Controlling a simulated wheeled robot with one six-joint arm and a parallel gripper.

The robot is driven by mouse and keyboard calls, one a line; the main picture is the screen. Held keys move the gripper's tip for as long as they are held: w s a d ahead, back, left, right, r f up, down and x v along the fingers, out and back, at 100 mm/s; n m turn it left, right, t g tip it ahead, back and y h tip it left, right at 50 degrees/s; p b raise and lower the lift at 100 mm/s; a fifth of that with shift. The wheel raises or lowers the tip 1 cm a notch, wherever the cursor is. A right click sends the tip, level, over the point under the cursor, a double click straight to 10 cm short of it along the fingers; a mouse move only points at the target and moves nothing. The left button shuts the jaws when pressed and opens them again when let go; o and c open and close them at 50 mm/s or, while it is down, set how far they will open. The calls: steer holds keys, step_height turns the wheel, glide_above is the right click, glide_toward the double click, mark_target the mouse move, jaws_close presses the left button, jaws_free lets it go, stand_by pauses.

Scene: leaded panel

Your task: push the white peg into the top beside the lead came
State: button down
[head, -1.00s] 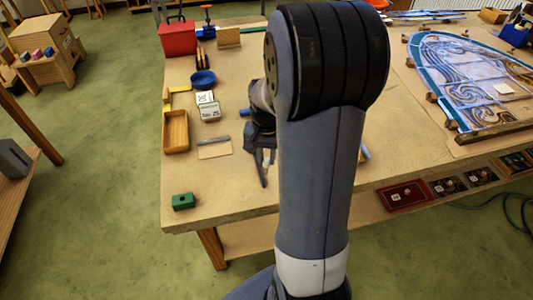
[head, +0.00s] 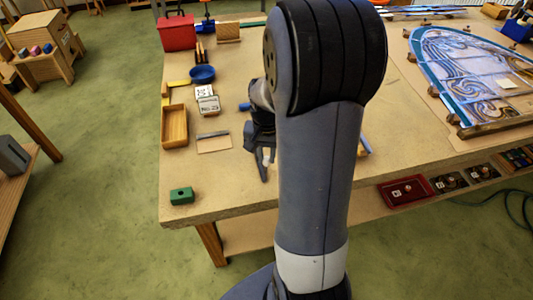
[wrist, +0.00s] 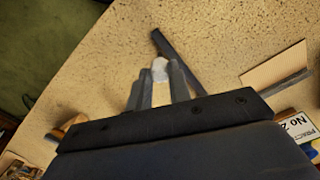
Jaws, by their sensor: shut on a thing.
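My gripper (wrist: 156,88) is shut on the white peg (wrist: 160,69), whose pale end shows between and just beyond the fingertips in the wrist view. The peg shows as a small white spot in the head view (head: 267,155). A dark grey strip, apparently the lead came (wrist: 172,53), runs slantwise right beside the peg and passes behind the right finger. It also shows below my gripper in the head view (head: 263,172). I cannot tell whether the peg touches the strip or the bench top (head: 235,190). The peg's lower end is not clear.
A grey bar (head: 213,135) lies on a cardboard piece (head: 215,145) left of my gripper. A wooden tray (head: 174,127), a labelled box (head: 208,104) and a green block (head: 181,195) are also there. The leaded panel (head: 478,75) lies right. My arm hides the bench's middle.

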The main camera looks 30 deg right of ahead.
steer(key=shift+f+b, duration=0.5)
steer(key=shift+f, duration=0.2)
steer(key=c, duration=1.2)
jaws_free()
steer(key=shift+c, duration=0.2)
steer(key=shift+r, duration=0.1)
step_height(320, 180, up, 11)
step_height(320, 180, down, 11)
steer(key=shift+r, duration=0.1)
steer(key=shift+r+p, duration=0.2)
steer(key=shift+p, duration=0.1)
